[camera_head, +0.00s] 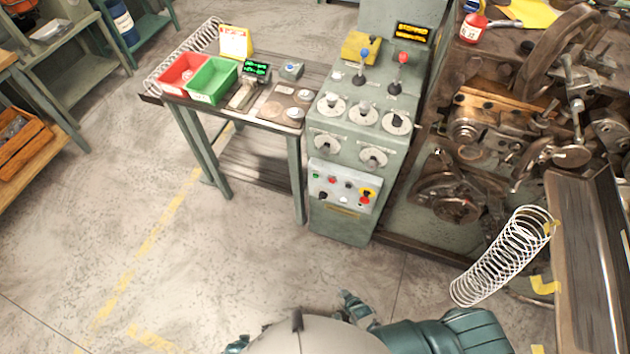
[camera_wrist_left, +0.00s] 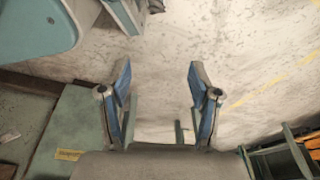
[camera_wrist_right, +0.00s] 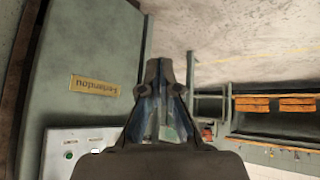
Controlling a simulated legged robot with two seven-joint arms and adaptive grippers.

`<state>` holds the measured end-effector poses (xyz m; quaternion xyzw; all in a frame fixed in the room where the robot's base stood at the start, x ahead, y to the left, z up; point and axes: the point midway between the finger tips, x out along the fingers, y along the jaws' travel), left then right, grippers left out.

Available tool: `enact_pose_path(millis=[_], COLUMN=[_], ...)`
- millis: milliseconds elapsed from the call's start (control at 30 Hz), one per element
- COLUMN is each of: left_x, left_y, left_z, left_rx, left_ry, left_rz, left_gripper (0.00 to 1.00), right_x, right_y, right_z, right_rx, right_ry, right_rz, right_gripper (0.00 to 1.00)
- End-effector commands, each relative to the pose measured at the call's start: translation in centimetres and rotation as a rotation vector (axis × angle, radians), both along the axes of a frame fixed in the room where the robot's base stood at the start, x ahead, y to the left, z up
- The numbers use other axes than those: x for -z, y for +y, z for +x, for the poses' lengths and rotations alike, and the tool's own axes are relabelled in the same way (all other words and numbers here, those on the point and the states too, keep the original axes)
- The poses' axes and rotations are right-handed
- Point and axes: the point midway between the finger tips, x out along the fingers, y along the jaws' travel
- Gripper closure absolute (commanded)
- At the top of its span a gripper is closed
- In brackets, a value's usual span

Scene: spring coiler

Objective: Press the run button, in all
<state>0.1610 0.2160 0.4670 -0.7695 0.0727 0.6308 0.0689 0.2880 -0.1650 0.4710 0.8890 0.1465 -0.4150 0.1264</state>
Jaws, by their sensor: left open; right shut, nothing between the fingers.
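The grey-green control console (camera_head: 360,120) stands in the middle of the head view. Its light lower panel (camera_head: 343,187) carries several small buttons, among them a green one (camera_head: 316,176), a red one (camera_head: 332,180) and a red one on yellow. The labels are too small to read. My right gripper (camera_head: 352,300) is shut and empty, in front of and below the panel, apart from it. In the right wrist view its closed fingertips (camera_wrist_right: 158,66) are beside the console, and the panel's green button (camera_wrist_right: 68,155) shows at lower left. My left gripper (camera_wrist_left: 159,75) is open and empty over the floor.
A side table (camera_head: 265,122) with a red bin (camera_head: 183,72) and a green bin (camera_head: 212,82) stands left of the console. A large machine (camera_head: 490,130) is on the right, with a coiled spring (camera_head: 503,257) near the metal chute. The floor in front is clear.

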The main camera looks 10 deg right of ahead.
Motion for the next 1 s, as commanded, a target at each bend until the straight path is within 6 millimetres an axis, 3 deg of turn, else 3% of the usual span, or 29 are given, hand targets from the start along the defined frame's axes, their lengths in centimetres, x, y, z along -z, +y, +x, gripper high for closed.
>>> enact_pose_path(millis=[100, 267, 500, 600, 800, 1000], left_x=[-0.8, -3.3, -8.5, -11.2, -16.1, -18.7], left_y=[-0.5, -1.0, -1.5, -1.6, -1.5, -1.4], left_z=[2.4, 5.2, 7.9, 8.4, 8.1, 7.6], left_rx=[-0.003, -0.007, -0.013, -0.016, -0.02, -0.022], left_ry=[-0.026, -0.058, -0.105, -0.123, -0.152, -0.165], left_rz=[-0.006, -0.012, -0.023, -0.028, -0.033, -0.035], left_gripper=[0.37, 0.37, 0.37, 0.37, 0.37, 0.37], right_x=[-1.4, -5.1, -12.7, -16.5, -23.2, -26.7], right_y=[1.8, 4.0, 7.1, 8.1, 9.2, 9.5], right_z=[5.3, 12.0, 20.4, 23.0, 25.9, 26.7], right_rx=[-0.033, -0.073, -0.105, -0.105, -0.081, -0.062], right_ry=[-0.146, -0.355, -0.7, -0.85, -1.096, -1.208], right_rz=[0.01, 0.013, 0.003, -0.007, -0.032, -0.046], right_gripper=[1.0, 1.0, 1.0, 1.0, 1.0, 1.0])
